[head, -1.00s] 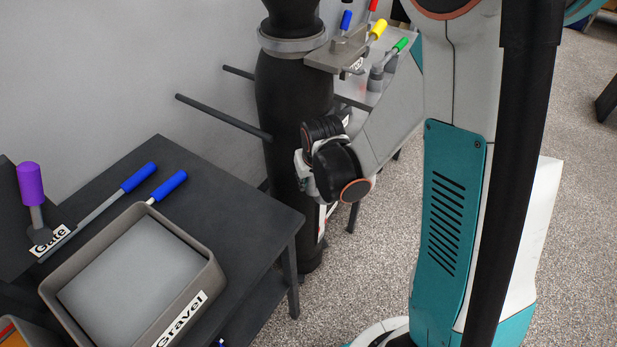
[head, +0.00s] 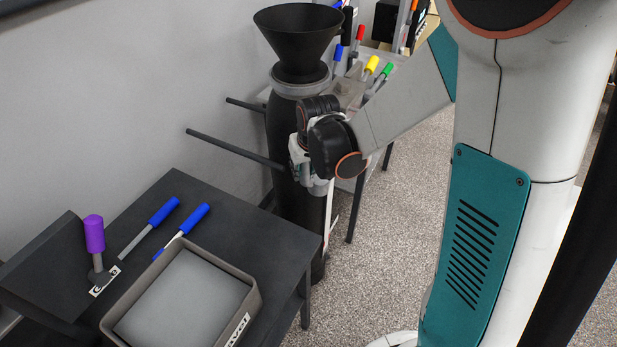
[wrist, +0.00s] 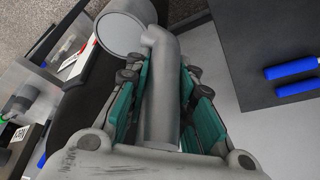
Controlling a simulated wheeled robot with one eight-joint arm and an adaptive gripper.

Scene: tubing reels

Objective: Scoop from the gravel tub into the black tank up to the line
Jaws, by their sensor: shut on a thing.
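The black tank (head: 285,120) is a tall dark cylinder with a wide funnel (head: 300,35) on top. A pale strip with red marks (head: 329,215) runs down its side. The gravel tub (head: 254,300) is a grey tray on the dark table, with a smooth grey surface inside. My gripper (wrist: 165,90) is shut on the bent grey handle of what looks like a scoop (wrist: 124,34). Its round cup shows a flat light-grey face, and I cannot tell whether it is filled. In the head view my gripper (head: 308,172) is beside the tank, below the funnel, partly hiding it.
The dark table (head: 265,235) holds two blue-handled tools (head: 195,219) and a purple-handled lever (head: 95,235). Dark rods (head: 235,148) stick out left of the tank. A table with coloured handles (head: 371,65) stands behind. Speckled floor lies open right of the tank.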

